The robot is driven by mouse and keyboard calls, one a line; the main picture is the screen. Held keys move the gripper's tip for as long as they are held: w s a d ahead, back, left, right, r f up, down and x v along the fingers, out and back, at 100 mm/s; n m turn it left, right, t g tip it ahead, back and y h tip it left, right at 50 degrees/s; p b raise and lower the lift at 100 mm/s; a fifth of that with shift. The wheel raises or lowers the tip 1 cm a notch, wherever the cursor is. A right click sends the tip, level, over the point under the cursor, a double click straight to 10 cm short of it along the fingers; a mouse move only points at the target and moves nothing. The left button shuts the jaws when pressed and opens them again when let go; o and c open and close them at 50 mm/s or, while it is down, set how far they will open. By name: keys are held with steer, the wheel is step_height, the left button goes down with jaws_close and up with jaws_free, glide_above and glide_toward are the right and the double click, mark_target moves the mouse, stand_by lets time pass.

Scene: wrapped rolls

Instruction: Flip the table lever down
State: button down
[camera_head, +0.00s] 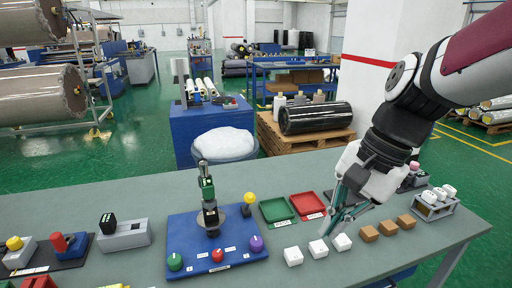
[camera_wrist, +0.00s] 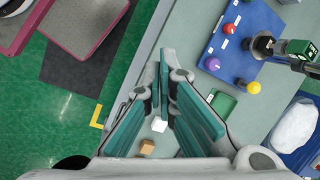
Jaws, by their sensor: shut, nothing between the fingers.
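A blue board (camera_head: 182,258) on the table carries an upright green and black post (camera_head: 207,188) with a metal top, standing on a round disc. Beside it is a yellow ball knob (camera_head: 249,198). A grey box (camera_head: 124,234) with a raised black handle (camera_head: 107,223) stands further left. I cannot tell for sure which of these is the lever. My gripper (camera_head: 340,222) is shut and empty, right of the board, above the white cubes. The wrist view shows the teal fingers (camera_wrist: 168,88), with the post (camera_wrist: 297,50) and yellow knob (camera_wrist: 253,87) to the right.
Green (camera_head: 277,210) and red (camera_head: 307,205) trays lie between the board and my gripper. White cubes (camera_head: 293,256) and brown cubes (camera_head: 369,234) line the front. A grey rack (camera_head: 433,207) stands at the right. The left back of the table is clear.

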steer(key=w+a+f+m+g+y+b, duration=0.35)
steer(key=w+f+m, duration=0.3)
steer(key=w, duration=0.25)
steer(key=m+t+y+b, duration=0.45)
steer(key=m+y, duration=0.75)
steer(key=m, duration=0.5)
glide_toward(248, 202)
steer(key=shift+g, duration=0.4)
steer(key=d, duration=0.1)
steer(key=d+f, duration=0.1)
steer(key=d, duration=0.1)
steer(key=s+d, duration=0.1)
steer(key=d, duration=0.1)
steer(key=shift+f, duration=0.15)
steer(key=shift+s+a, duration=0.1)
steer(key=a+r+p, duration=0.1)
steer(key=a, duration=0.8)
steer(key=shift+a, duration=0.4)
steer(key=shift+w+r, duration=0.15)
steer(key=shift+w, duration=0.05)
steer(key=shift+w+a+r+m, duration=0.1)
steer(key=shift+w+r+m, duration=0.1)
steer(key=shift+m, duration=0.05)
